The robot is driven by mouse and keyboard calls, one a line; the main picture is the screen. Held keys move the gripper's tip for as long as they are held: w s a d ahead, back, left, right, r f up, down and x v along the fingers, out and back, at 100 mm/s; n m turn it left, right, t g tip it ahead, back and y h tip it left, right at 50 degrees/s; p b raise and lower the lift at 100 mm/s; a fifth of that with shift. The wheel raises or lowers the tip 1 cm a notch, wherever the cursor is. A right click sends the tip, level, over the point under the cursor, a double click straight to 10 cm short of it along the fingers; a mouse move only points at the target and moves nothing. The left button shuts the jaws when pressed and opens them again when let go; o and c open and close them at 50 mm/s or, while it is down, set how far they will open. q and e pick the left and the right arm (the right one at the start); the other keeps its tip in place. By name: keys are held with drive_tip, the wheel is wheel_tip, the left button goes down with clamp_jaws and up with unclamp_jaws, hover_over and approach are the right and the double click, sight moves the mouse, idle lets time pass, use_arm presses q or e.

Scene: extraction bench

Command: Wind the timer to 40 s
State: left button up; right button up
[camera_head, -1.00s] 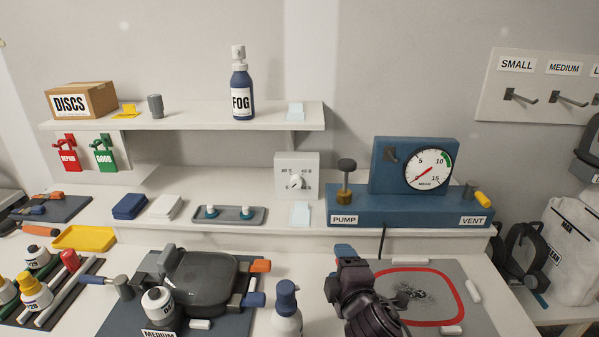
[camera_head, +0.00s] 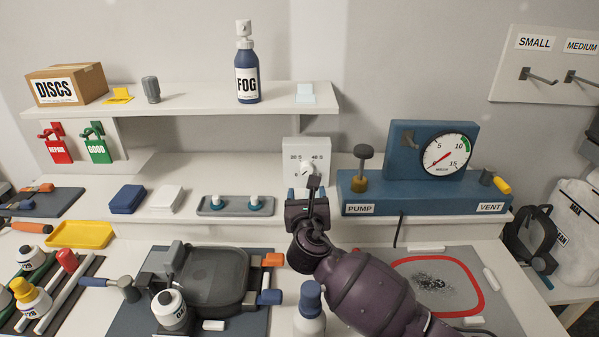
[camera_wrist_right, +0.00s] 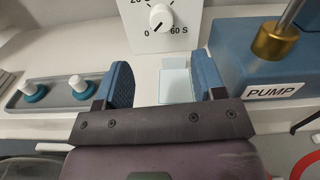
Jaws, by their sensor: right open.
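The timer is a white box (camera_head: 296,151) at the back of the bench, left of the blue pump unit. Its round white knob (camera_head: 306,172) also shows in the right wrist view (camera_wrist_right: 160,18), with its pointer near the 0 mark. My right gripper (camera_head: 313,186) is just in front of and below the timer and partly hides its lower part. My left gripper is not in view.
The blue pump unit (camera_head: 430,193) stands close to the right of my right gripper. A grey tray (camera_head: 210,211) with two white-topped parts lies to the left. A pale blue pad (camera_wrist_right: 175,85) lies below the timer. A shelf (camera_head: 200,110) overhangs behind.

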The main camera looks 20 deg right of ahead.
sight(307, 170)
drive_tip(key=x, duration=1)
drive_tip(key=shift+w+d, duration=0.15)
drive_tip(key=shift+w, duration=0.05)
drive_tip(key=shift+c, duration=0.3)
drive_tip(key=c, duration=0.9)
drive_tip(key=shift+o, duration=0.2)
drive_tip(key=shift+f, duration=0.1)
drive_tip(key=o, duration=0.9)
drive_tip(key=shift+s, duration=0.15)
drive_tip(key=v, duration=1)
drive_tip(key=shift+s, duration=0.3)
